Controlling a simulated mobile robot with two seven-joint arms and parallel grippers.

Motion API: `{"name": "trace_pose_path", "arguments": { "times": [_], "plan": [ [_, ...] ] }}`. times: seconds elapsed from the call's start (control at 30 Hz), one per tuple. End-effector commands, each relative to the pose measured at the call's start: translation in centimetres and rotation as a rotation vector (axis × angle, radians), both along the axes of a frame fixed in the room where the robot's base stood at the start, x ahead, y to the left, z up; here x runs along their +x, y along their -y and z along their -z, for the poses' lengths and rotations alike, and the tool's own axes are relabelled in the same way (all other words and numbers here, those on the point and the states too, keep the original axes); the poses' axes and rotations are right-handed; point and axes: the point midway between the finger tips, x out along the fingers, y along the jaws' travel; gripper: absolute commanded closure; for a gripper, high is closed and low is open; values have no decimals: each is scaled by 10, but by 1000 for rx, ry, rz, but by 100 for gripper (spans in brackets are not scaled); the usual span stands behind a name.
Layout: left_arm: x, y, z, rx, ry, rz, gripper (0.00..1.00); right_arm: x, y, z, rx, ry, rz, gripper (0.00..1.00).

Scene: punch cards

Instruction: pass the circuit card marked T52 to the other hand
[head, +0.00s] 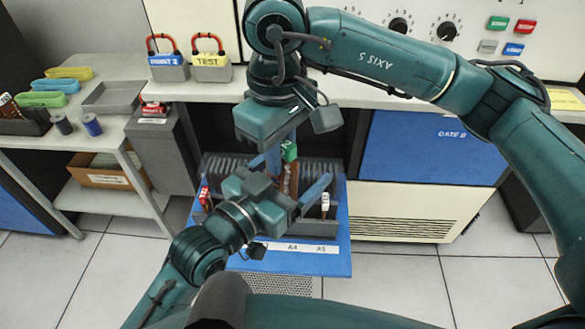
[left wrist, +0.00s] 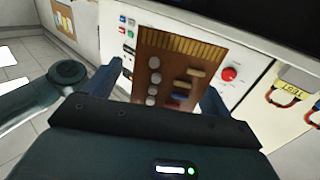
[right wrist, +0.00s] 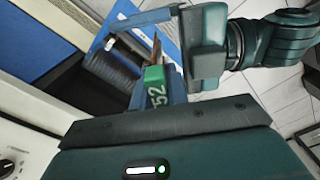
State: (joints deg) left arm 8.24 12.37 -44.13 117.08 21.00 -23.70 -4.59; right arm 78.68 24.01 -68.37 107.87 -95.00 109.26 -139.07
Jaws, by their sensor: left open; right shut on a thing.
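The circuit card has a green handle (head: 289,151) and a brown board (head: 289,180). The handle shows "52" in the right wrist view (right wrist: 155,88). My right gripper (head: 282,150) is shut on the handle, with the board hanging below it. My left gripper (head: 296,178) is open, its fingers on either side of the brown board. In the left wrist view the board (left wrist: 165,68), with a gold contact edge and several components, shows between the two open fingers (left wrist: 160,92). I cannot tell whether either finger touches it.
Below is a dark slotted rack (head: 225,165) on a blue stand (head: 335,262), with labels A4 and A5. A red-handled card (head: 204,196) and a white-handled card (head: 325,202) stand there. The counter (head: 350,97) and control panel are behind; a side table (head: 75,143) is left.

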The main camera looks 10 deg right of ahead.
Motion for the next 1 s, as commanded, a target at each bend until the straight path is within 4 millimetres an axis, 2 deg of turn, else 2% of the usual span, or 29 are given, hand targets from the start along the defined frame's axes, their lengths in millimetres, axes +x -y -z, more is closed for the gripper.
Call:
{"name": "trace_pose_path", "arguments": {
  "times": [0.23, 0.8, 0.83, 1.0],
  "plan": [
    [0, 0, 0, 0, 0, 0, 18, 0, 0, 0, 0, 0, 0, 100],
    [-1, 1, -1, -2, 0, 3, 64, 1, 0, 0, 3, 3, 2, 100],
    [-1, 1, -1, -2, 0, 3, 65, 1, -1, 0, 3, 4, 2, 83],
    [-1, 1, -1, -2, 1, 2, 65, 1, 0, 0, 2, 2, 1, 69]
  ]
}}
